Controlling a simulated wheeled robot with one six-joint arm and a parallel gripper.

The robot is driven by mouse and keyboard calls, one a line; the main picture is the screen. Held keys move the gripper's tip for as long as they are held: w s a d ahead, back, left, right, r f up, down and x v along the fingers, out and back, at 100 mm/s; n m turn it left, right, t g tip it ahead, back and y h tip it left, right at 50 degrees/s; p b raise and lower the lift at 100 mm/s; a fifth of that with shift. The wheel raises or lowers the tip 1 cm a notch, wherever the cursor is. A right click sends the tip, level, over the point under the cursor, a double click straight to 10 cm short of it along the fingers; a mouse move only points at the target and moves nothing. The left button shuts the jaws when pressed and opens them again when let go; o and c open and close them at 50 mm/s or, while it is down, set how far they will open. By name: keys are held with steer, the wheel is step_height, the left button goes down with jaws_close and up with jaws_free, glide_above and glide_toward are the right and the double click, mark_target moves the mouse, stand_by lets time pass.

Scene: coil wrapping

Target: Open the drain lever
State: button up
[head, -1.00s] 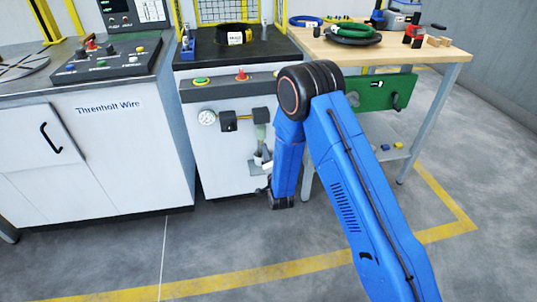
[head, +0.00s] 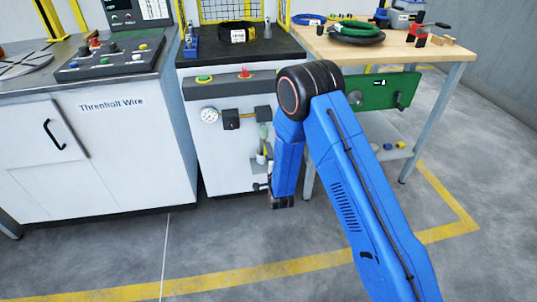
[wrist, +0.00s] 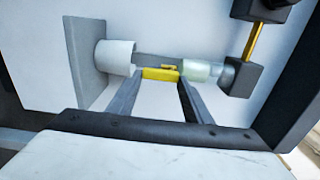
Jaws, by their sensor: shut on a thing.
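The drain lever (wrist: 160,74) is a small yellow bar, seen in the wrist view in front of a grey pipe section. It lies across the picture between the two fingertips of my gripper (wrist: 159,79), which is shut on it. The pipe runs from a white round fitting (wrist: 116,58) on the left to a pale translucent part (wrist: 196,71) on the right. In the head view, my blue arm reaches down in front of the white machine and hides part of the drain area. The lever cannot be made out there.
A gauge (head: 209,115) and black fittings (head: 231,119) sit on the machine front. A wooden bench (head: 425,54) with coils stands to the right, with a green panel (head: 385,92) below its top. A white cabinet (head: 95,150) stands left. Floor in front is clear.

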steer(key=o, duration=1.1)
steer(key=shift+c, duration=0.2)
steer(key=v, duration=1.7)
steer(key=shift+s, duration=0.25)
steer(key=shift+d+r, duration=0.1)
